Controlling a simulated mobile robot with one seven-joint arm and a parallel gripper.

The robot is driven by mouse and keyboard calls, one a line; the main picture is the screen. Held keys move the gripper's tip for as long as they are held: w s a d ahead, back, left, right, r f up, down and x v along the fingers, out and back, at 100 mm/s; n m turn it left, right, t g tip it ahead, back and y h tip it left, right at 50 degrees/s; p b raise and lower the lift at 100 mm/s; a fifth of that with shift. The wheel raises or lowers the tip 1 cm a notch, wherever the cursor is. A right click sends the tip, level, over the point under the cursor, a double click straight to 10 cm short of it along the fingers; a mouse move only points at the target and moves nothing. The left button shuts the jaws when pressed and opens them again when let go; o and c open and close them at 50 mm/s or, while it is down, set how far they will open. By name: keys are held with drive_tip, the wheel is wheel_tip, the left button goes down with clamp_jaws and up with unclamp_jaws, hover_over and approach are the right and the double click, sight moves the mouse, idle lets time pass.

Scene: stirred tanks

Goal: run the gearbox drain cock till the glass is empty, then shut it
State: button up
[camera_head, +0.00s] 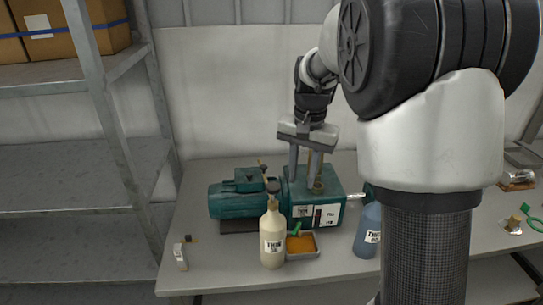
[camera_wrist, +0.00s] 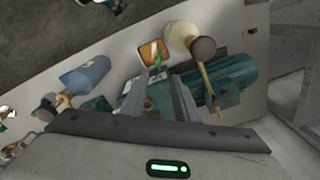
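The teal gearbox (camera_head: 335,206) stands on the bench, with a black-and-white plate (camera_head: 318,216) on its front. The green drain cock handle (camera_head: 296,229) shows at its lower left front, and also in the wrist view (camera_wrist: 157,61). I cannot tell whether the cock is open. A shallow tray (camera_head: 315,250) of orange liquid sits below it. My gripper (camera_head: 304,178) is above the gearbox, fingers pointing down and apart, with nothing seen between them; the wrist view shows the fingers (camera_wrist: 161,86) too. The oil level in the glass is too small to read.
A cream bottle (camera_head: 271,240) stands left of the tray, close to the cock. A blue bottle (camera_head: 367,232) stands right of the gearbox. The teal motor (camera_head: 228,204) is at left. A small tagged item (camera_head: 181,257) lies at the bench's left. Metal shelving (camera_head: 110,120) rises at left.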

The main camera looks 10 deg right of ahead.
sight(296, 230)
drive_tip(key=shift+m+g, duration=0.3)
drive_tip(key=f, duration=0.6)
drive_tip(key=w+f, duration=0.1)
drive_tip(key=f, duration=0.6)
drive_tip(key=w+f, duration=0.1)
drive_tip(key=f, duration=0.6)
drive_tip(key=shift+w+f+p, duration=0.2)
drive_tip(key=shift+p, duration=0.1)
clamp_jaws()
